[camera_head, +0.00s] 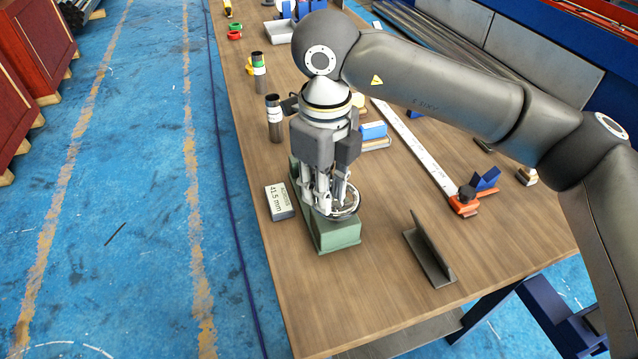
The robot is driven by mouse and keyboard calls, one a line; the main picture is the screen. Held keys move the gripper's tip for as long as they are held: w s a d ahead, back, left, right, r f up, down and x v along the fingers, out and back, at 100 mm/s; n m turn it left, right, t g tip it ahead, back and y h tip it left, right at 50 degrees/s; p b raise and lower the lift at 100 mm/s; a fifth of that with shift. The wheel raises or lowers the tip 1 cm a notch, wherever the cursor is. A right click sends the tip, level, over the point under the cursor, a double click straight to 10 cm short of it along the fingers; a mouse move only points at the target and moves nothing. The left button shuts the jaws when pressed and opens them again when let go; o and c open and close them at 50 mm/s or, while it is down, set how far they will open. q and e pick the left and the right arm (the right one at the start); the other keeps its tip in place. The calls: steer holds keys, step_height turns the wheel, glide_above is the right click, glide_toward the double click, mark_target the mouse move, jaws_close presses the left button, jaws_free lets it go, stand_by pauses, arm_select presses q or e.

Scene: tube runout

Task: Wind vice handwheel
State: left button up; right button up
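The green vice (337,238) stands on the wooden bench near its left edge. Its round metal handwheel (347,207) lies flat on top at the near end, partly hidden by my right gripper. My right gripper (331,200) points straight down at the handwheel from above. Its fingers are at the wheel's rim and inner part. Whether they touch or grip it I cannot tell. Much of the vice behind the gripper is hidden. My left gripper is not in view.
A block marked 41.5 mm (280,201) lies just left of the vice. Dark cylinders (274,119) stand behind it. A metal angle piece (430,252) lies to the right, and a long ruler (415,146) farther back. The near bench top is clear.

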steer(key=shift+o, duration=1.4)
steer(key=shift+w+a, duration=0.1)
steer(key=shift+r, duration=0.1)
steer(key=shift+r+p, duration=1.35)
steer(key=shift+r, duration=1.6)
